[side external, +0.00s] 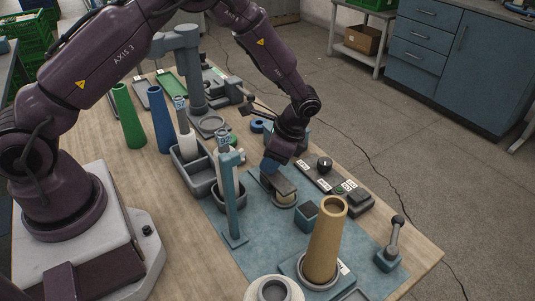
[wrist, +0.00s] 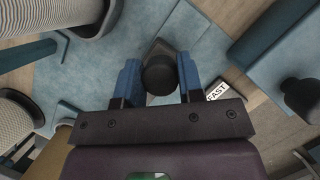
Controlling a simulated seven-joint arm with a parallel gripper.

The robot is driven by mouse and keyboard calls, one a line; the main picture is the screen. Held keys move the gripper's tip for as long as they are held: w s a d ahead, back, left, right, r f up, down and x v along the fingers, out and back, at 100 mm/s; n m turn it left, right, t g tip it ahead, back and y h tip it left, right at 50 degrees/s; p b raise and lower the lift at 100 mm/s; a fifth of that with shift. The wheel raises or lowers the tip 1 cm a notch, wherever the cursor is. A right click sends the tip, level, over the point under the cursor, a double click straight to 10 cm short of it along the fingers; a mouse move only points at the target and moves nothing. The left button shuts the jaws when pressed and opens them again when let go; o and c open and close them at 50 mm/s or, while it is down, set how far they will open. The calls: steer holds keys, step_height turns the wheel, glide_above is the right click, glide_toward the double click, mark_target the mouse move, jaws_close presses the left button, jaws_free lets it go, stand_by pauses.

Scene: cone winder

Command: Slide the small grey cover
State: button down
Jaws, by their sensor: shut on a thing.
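The small grey cover (side external: 279,183) is a dark flat plate on top of a low round pale holder (side external: 285,201) on the blue mat. My gripper (side external: 269,166) is directly above the cover, pointing down. In the wrist view my gripper (wrist: 160,80) has its two blue fingers on either side of a round black knob (wrist: 160,73), shut on it. A grey part of the cover (wrist: 165,46) shows just beyond the knob. In the side view the fingers and wrist hide the knob. Whether the cover has shifted on its holder cannot be told.
A tan cone (side external: 325,243) stands near the front of the blue mat (side external: 215,213). A blue post (side external: 231,195) stands left of the gripper. A dark control panel (side external: 322,180) lies to the right, and a small lever (side external: 393,238) stands at the table's right edge. A grey tray (side external: 197,172) is behind.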

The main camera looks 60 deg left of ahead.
mark_target(288, 180)
steer(key=shift+d, duration=0.4)
steer(key=c, duration=1)
jaws_free()
steer(key=shift+o, duration=1.2)
steer(key=shift+a, duration=0.1)
steer(key=v, duration=1.3)
steer(key=s+a+r+n+t+h, duration=0.1)
steer(key=s+r+n+t, duration=0.3)
steer(key=s+r, duration=0.4)
steer(key=s+a+r+n+t+h, duration=0.2)
steer(key=s+r+n+t, duration=0.2)
steer(key=s+r, duration=0.5)
steer(key=s+n, duration=0.1)
steer(key=s, duration=0.6)
steer(key=shift+a+t, duration=0.2)
steer(key=shift+t, duration=0.2)
